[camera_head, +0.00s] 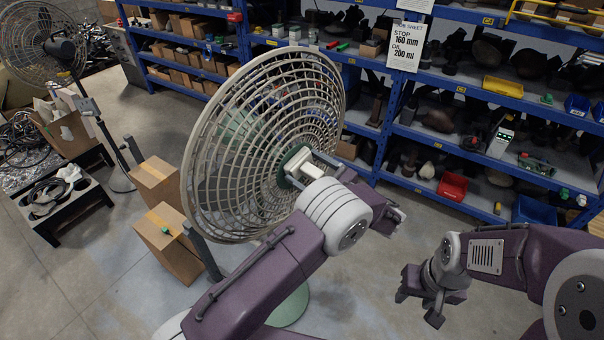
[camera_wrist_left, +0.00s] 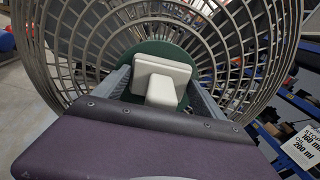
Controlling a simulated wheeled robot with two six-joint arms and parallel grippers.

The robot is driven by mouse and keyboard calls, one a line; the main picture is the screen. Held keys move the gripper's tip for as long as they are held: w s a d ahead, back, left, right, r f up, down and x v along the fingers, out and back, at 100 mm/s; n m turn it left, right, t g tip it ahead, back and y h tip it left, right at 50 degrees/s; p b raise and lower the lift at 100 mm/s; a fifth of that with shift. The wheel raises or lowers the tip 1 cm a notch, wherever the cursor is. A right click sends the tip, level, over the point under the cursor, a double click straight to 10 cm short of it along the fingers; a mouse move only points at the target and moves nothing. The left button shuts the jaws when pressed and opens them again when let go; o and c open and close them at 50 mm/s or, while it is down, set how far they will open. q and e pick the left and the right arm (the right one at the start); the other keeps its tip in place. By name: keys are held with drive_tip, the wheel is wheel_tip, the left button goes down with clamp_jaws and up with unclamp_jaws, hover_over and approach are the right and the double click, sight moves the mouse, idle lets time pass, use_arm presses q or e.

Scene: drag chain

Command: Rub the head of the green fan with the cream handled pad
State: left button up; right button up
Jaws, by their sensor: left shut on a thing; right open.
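The green fan (camera_head: 262,130) stands left of centre in the head view, with a wide pale wire grille, a green hub (camera_head: 291,158) and a green base (camera_head: 290,306). Its grille also fills the wrist view (camera_wrist_left: 75,45). My left gripper (camera_wrist_left: 160,92) is shut on the cream handled pad (camera_wrist_left: 160,75), which also shows in the head view (camera_head: 298,163). The pad is in front of the green hub, at or very near it; I cannot tell if they touch. My wrist hides part of the gripper in the head view. My right gripper (camera_head: 428,296) is open and empty at the lower right.
A second fan (camera_head: 45,45) stands at the far left. Cardboard boxes (camera_head: 168,242) stand on the floor beside the green fan. Blue shelves (camera_head: 470,92) with bins and tools run along the back. Floor between the arms looks clear.

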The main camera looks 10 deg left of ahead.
use_arm(q)
drive_tip(key=shift+w+d, duration=0.35)
drive_tip(key=shift+w, duration=0.2)
drive_tip(key=shift+w+d, duration=0.3)
drive_tip(key=shift+w, duration=0.25)
drive_tip(key=w+d+b, duration=0.1)
drive_tip(key=w+d, duration=0.1)
drive_tip(key=w, duration=0.1)
drive_tip(key=shift+w+b, duration=0.2)
drive_tip(key=shift+b, duration=0.2)
drive_tip(key=v, duration=0.6)
